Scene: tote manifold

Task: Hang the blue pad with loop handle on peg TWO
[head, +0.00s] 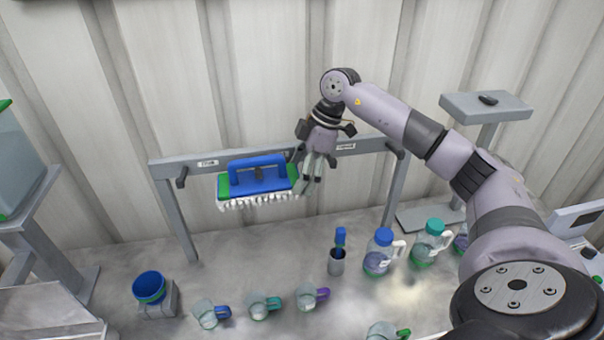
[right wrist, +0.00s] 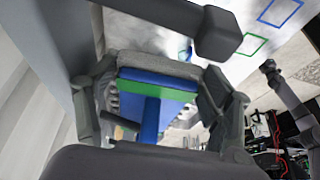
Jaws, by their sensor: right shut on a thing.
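The blue pad with loop handle (head: 243,182) has a green edge and pale bristles below. It is upright against the grey rack's crossbar (head: 372,145), between two label plates too small to read. A dark grey piece shows inside its loop; I cannot tell whether it is peg TWO. My right gripper (head: 309,175) is at the pad's right end, its fingers pointing down, shut on the pad. In the right wrist view the pad (right wrist: 150,120) lies between the finger links; the exact contact is hidden. My left gripper is not in view.
A left peg (head: 182,178) on the rack is bare. Below stand several clear mugs (head: 262,305), a grey holder with a blue-handled item (head: 337,262), blue-capped (head: 379,255) and teal-capped (head: 430,243) jugs, and a blue cup (head: 149,287) on a block. A corrugated wall is behind.

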